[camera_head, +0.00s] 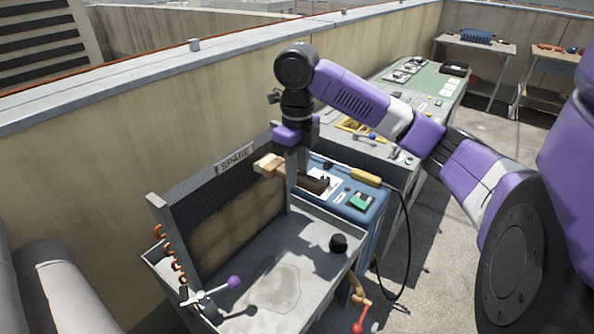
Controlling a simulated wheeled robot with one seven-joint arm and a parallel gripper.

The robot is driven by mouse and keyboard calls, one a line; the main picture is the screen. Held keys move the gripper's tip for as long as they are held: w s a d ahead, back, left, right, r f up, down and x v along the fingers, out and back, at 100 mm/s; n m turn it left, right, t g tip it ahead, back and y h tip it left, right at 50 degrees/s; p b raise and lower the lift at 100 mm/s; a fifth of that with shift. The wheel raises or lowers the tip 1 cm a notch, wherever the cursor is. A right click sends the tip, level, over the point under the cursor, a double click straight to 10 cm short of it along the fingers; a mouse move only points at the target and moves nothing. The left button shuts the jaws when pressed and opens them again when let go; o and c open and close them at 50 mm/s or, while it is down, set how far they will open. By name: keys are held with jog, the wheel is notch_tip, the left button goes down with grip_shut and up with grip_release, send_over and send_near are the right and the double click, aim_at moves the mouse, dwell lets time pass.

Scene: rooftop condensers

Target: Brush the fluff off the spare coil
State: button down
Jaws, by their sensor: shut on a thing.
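The spare coil (183,213) stands upright at the back of a grey tray (310,225), with a "SPARE" plate (236,158) on top and copper bends at its left end. A brownish, matted layer of fluff (232,228) covers much of its front face. My gripper (293,168) points down by the coil's right end and is shut on a brush. The brush (268,164) has a pale wooden end to the left of my fingers and a dark brown part to the right. I cannot tell whether the brush touches the coil.
A black knob (338,243) sits in the tray. A blue unit (372,207) with a yellow-handled tool (365,177) and black hose stands right. A parapet wall (100,165) runs behind.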

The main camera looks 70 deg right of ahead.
jog(key=shift+w+f+b, duration=0.1)
jog(key=shift+f+b, duration=1.6)
jog(key=shift+f, duration=0.35)
jog(key=shift+r+p, duration=1.9)
jog(key=shift+r, duration=0.3)
jog(key=shift+f+b, duration=1.65)
jog(key=shift+f, duration=0.55)
jog(key=shift+r+p, duration=1.85)
jog(key=shift+r, duration=0.35)
jog(key=shift+f+b, duration=1.7)
jog(key=shift+f, duration=0.5)
jog(key=shift+r+p, duration=1.85)
jog(key=shift+r, duration=0.25)
jog(key=shift+f+b, duration=1.7)
jog(key=shift+f, duration=0.4)
jog(key=shift+w+r+p, duration=0.1)
jog(key=shift+r+p, duration=1.8)
jog(key=shift+r, duration=0.3)
